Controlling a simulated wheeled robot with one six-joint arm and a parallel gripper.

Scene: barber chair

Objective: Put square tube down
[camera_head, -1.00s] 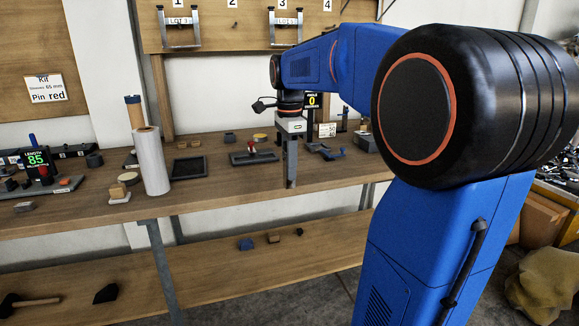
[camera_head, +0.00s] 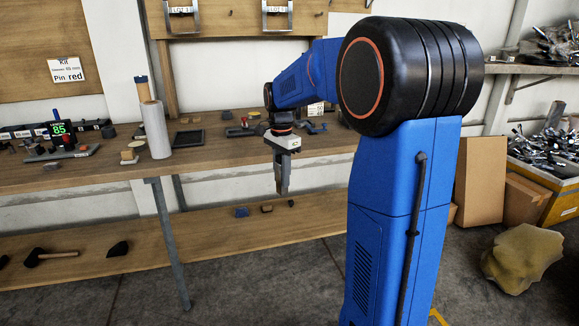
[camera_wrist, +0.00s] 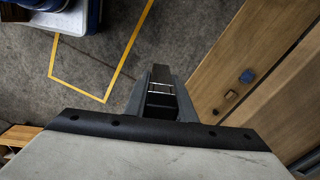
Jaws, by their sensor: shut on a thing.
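My gripper (camera_head: 282,190) points straight down in front of the workbench (camera_head: 215,160), its fingertips below the level of the bench top. In the wrist view my gripper (camera_wrist: 161,85) is shut on the square tube (camera_wrist: 160,89), whose pale-edged end shows between the two dark fingers. Most of the tube is hidden by the fingers, and it cannot be told apart from them in the head view. Below the tube, the wrist view shows grey floor and the wooden lower shelf (camera_wrist: 215,65) to the right.
The lower shelf holds a blue block (camera_head: 242,212), a small brown block (camera_head: 267,208) and a hammer (camera_head: 50,255). A white roll (camera_head: 156,130) and a dark tray (camera_head: 189,138) stand on the bench. Cardboard boxes (camera_head: 480,180) stand at right. Floor in front is clear.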

